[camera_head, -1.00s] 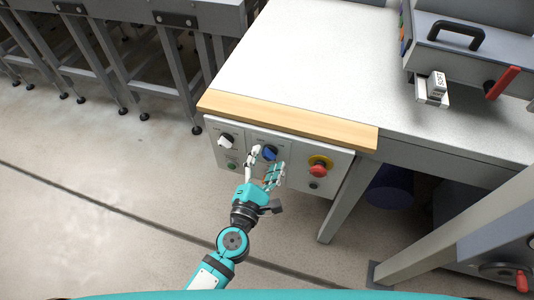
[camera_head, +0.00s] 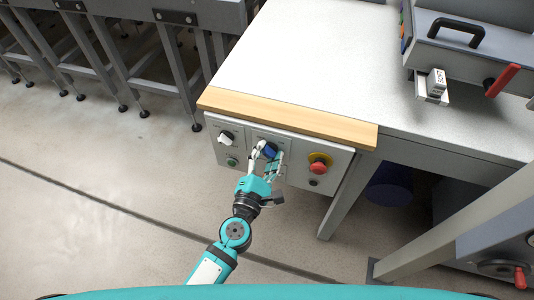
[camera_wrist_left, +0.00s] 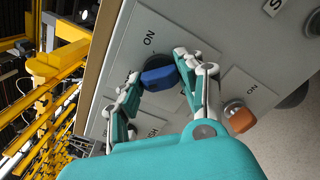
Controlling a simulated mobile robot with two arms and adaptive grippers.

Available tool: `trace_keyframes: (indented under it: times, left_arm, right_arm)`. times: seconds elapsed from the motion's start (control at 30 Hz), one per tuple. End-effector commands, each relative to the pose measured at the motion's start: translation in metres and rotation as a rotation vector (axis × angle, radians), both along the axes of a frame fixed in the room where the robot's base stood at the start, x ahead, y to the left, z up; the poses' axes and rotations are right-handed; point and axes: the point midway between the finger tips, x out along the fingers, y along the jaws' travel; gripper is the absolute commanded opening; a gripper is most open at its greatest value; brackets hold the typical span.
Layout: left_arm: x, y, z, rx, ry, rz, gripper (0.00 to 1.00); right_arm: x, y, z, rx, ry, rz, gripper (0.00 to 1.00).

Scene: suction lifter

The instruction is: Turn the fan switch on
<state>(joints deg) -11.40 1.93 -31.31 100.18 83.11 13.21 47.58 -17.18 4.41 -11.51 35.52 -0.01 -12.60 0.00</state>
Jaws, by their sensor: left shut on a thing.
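A control panel (camera_head: 332,184) is fixed under the table's wooden front edge. A blue rotary knob (camera_head: 270,150) sits in its middle section; its label is too small to read in the head view. My left gripper (camera_head: 268,155) reaches up from below and is shut on this knob. In the left wrist view, the two fingers (camera_wrist_left: 158,80) lie on either side of the blue knob (camera_wrist_left: 160,77), with an "ON" mark next to it. The fingers partly hide the plate around the knob. My right gripper does not show.
A white knob (camera_head: 226,138) and a green button (camera_head: 231,162) are on the panel's left. A red stop button (camera_head: 318,167) on yellow is on the right. Floor in front of the panel is clear.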

Motion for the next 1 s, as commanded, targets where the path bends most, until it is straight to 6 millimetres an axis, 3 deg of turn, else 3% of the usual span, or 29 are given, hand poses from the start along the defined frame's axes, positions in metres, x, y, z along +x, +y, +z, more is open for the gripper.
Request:
trace_keyframes:
  times: [0.37, 1.0]
  left_arm:
    - [-0.001, -0.001, 0.001, 0.126, -0.037, -0.002, 0.05]
    - [-0.001, 0.0, 0.001, 0.683, -0.217, -0.004, 0.05]
  right_arm:
    - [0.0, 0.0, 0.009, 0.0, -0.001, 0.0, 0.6]
    - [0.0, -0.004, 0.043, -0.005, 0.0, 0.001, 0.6]
